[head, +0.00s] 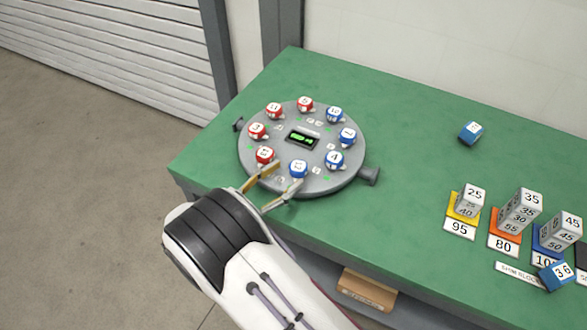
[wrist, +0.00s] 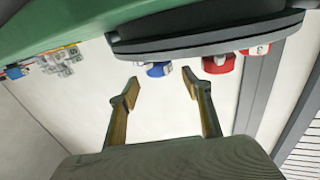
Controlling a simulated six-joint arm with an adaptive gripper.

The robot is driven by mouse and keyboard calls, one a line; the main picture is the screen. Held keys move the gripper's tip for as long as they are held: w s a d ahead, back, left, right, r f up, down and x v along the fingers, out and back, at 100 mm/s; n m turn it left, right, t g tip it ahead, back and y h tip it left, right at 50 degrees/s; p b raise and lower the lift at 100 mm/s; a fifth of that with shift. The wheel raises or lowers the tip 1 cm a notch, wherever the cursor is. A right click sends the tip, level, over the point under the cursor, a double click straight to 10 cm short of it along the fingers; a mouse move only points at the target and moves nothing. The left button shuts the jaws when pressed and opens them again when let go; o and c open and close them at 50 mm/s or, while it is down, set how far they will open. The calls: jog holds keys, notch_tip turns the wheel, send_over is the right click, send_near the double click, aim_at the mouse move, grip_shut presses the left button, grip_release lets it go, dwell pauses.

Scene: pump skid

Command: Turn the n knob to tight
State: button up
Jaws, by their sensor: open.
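A round grey disc (head: 320,188) lies on the green bench and carries a ring of red and blue knobs with white, marked tops. My gripper (head: 288,175) is open and empty at the disc's front edge, by the front blue knob (head: 298,168) and the front red knob (head: 265,155). In the wrist view, my gripper (wrist: 163,83) has a blue knob (wrist: 158,69) beyond the gap between its fingertips, apart from them. A red knob (wrist: 218,64) is beside it.
A small dark display (head: 303,139) with green characters sits mid-disc. Numbered blocks stand on coloured cards at the right, and a blue block (head: 471,132) lies farther back. The bench (head: 410,150) between is clear.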

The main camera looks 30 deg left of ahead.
aim_at(292, 172)
jog(key=shift+x, duration=1.95)
jog(key=c, duration=1.1)
